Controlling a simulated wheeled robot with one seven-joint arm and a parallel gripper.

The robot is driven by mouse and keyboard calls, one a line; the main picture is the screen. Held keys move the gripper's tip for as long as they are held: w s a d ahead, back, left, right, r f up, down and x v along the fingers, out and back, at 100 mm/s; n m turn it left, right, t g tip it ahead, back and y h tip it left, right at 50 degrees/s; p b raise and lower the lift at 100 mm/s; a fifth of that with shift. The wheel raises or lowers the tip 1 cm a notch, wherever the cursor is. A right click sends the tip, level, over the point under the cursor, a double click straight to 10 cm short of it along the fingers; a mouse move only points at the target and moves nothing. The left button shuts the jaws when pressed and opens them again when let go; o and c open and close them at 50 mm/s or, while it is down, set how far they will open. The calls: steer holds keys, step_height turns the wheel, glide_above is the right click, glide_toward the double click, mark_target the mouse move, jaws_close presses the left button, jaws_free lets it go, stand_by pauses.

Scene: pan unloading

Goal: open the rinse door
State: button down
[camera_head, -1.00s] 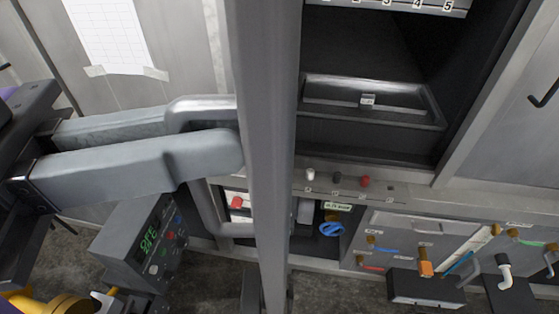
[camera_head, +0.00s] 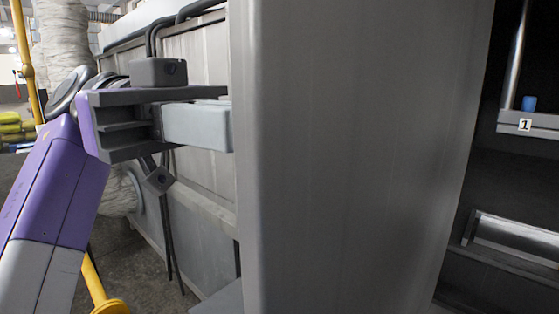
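The rinse door (camera_head: 345,160) is a tall, plain grey panel that fills the middle of the view. It stands swung out from the opening, with the dark interior showing to its right. My gripper (camera_head: 195,125) is at the left, on the far side of the door from the interior. One pale finger reaches right and passes out of sight behind the door's left edge. The fingertips and the door handle are hidden, so I cannot tell whether they touch.
Inside the dark opening are a rail with a "1" label (camera_head: 525,125), a small blue object (camera_head: 529,103) and a metal tray (camera_head: 515,238). Behind my gripper stands a large grey cabinet (camera_head: 205,180) with dark cables. A yellow pole (camera_head: 24,45) is at the far left.

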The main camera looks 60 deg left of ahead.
steer(key=shift+s+a, duration=0.1)
steer(key=shift+a, duration=0.05)
stand_by(0.3)
steer(key=c, duration=1.8)
jaws_free()
steer(key=shift+o, duration=0.2)
step_height(320, 180, up, 20)
steer(key=p, duration=1.7)
